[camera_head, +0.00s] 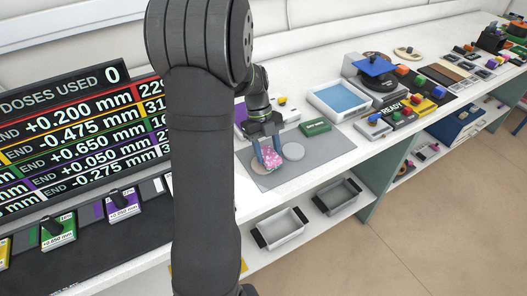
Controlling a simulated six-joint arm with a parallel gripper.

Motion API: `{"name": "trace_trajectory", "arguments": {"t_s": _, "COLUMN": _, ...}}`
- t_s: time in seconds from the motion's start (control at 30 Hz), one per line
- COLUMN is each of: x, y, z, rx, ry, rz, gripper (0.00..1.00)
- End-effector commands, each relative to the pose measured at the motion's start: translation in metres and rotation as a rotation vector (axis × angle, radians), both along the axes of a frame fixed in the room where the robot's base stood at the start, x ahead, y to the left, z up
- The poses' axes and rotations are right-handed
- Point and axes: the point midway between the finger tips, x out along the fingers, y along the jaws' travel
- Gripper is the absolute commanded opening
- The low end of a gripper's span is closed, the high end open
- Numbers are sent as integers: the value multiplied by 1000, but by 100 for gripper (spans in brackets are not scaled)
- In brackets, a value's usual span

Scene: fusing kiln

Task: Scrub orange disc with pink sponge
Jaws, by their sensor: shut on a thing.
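My gripper (268,155) is shut on the pink sponge (271,159), which is speckled with white, and holds it low over the grey mat (318,160). A dull tan-orange disc (257,168) shows partly at the sponge's lower left; the sponge and a finger cover some of it. I cannot tell whether the sponge touches the disc. A light grey disc (293,151) lies on the mat just right of the sponge, uncovered. No clearly bright orange disc shows.
A green box (315,127) and a white tray with a blue inside (338,98) stand behind the mat. A dark display board (80,130) stands at left. Grey bins (282,229) sit on the shelf below. The mat's right side is clear.

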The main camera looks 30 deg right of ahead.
Motion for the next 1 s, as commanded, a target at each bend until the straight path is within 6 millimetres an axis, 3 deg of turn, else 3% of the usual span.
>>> {"name": "trace_trajectory", "arguments": {"t_s": 0.5, "x": 0, "y": 42, "z": 0, "rx": 2, "ry": 2, "rz": 0, "gripper": 24}}
{"name": "trace_trajectory", "arguments": {"t_s": 0.67, "x": 0, "y": 35, "z": 0, "rx": 2, "ry": 1, "rz": -2, "gripper": 24}}
{"name": "trace_trajectory", "arguments": {"t_s": 1.0, "x": 0, "y": 3, "z": -1, "rx": 2, "ry": 0, "rz": -3, "gripper": 24}}
